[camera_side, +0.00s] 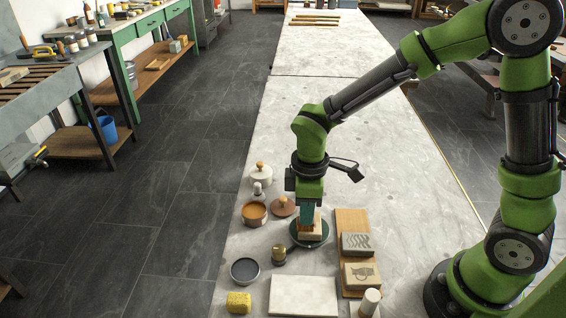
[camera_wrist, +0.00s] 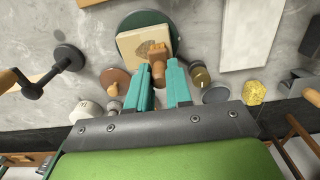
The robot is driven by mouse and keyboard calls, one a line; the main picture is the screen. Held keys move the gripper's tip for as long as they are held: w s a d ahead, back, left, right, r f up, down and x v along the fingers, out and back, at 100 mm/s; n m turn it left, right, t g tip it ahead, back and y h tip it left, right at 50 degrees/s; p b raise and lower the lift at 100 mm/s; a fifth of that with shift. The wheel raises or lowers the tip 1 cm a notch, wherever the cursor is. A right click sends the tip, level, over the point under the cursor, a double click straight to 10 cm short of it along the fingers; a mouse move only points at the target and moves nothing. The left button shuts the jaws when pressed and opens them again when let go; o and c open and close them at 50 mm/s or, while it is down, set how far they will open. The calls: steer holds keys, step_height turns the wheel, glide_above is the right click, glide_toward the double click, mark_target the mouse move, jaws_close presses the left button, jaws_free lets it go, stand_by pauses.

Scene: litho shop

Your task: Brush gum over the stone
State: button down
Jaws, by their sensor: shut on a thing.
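The stone (camera_wrist: 130,50) is a pale block with a darker drawn patch, lying on a round dark green plate (camera_side: 318,241). My gripper (camera_side: 307,218) is over the stone, pointing down. In the wrist view, its teal fingers are shut on a brush (camera_wrist: 157,62) with a brownish wooden body. The brush's end overlaps the stone's near edge; I cannot tell whether it touches. In the side view, the fingers largely hide the brush. An open brown pot with orange-brown contents (camera_side: 254,211), perhaps the gum, stands left of the stone, with a brown knobbed lid (camera_side: 284,207) between them.
A brass piece (camera_side: 279,256), a dark-filled bowl (camera_side: 245,270) and a yellow sponge (camera_side: 239,302) stand front left. A white slab (camera_side: 303,296) lies in front. A wooden board (camera_side: 350,221) with two patterned blocks is at right. The table is clear behind my gripper.

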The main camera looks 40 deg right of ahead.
steer(key=shift+s+a, duration=0.35)
steer(key=shift+s+d, duration=0.25)
steer(key=shift+d, duration=0.1)
steer(key=shift+w+d, duration=1.75)
steer(key=shift+d, duration=0.15)
steer(key=shift+s+d, duration=0.15)
steer(key=shift+d, duration=0.1)
steer(key=shift+s, duration=0.3)
steer(key=shift+s+a, duration=1.6)
steer(key=shift+w+d, duration=1.6)
steer(key=shift+w, duration=0.3)
steer(key=shift+s+a, duration=0.15)
steer(key=shift+a, duration=0.45)
steer(key=shift+s+a, duration=1.5)
steer(key=shift+a, duration=0.15)
steer(key=shift+w+a, duration=0.25)
steer(key=shift+w, duration=0.1)
steer(key=shift+w+d, duration=1.85)
steer(key=shift+d, duration=0.1)
step_height(320, 180, up, 8)
